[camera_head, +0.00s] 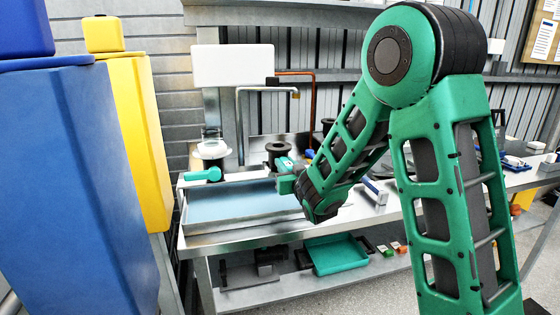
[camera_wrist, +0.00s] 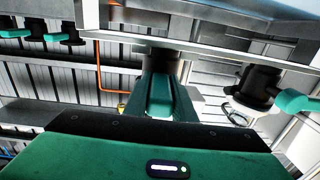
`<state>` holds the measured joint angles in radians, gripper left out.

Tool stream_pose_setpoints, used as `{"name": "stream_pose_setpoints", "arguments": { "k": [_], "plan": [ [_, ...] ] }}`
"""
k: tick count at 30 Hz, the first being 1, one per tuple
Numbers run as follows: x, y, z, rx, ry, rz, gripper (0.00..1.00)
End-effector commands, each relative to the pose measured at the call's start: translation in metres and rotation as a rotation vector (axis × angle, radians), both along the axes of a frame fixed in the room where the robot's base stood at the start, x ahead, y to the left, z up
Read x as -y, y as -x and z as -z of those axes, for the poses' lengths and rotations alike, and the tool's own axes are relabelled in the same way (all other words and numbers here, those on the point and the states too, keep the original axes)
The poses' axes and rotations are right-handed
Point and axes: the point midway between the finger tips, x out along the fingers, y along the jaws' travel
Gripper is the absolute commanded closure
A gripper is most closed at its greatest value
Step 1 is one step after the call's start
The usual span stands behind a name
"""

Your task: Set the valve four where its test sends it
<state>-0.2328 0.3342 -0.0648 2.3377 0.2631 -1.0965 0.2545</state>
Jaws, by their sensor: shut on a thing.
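My gripper (camera_head: 288,183) is at the bench, beside a black valve-like body (camera_head: 279,148) with a teal lever (camera_head: 285,163). In the wrist view my gripper's fingers (camera_wrist: 168,98) are shut on a teal part, most likely that lever; the fingers hide much of it, and I cannot tell whether the body stands on a support. No number is readable on either.
A shallow tray with a blue floor and metal rim (camera_head: 240,222) lies in front. A blank white panel (camera_head: 233,65) and a copper pipe (camera_head: 312,95) stand behind. A teal tray (camera_head: 338,254) is on the lower shelf. Tall blue (camera_head: 75,180) and yellow (camera_head: 140,140) containers stand left.

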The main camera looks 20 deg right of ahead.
Motion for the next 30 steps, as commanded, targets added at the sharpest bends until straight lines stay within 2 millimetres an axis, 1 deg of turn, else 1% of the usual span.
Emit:
{"name": "stream_pose_setpoints", "arguments": {
  "k": [30],
  "plan": [
    [0.001,0.000,-0.040,0.003,0.000,0.002,1.00]
  ]
}}
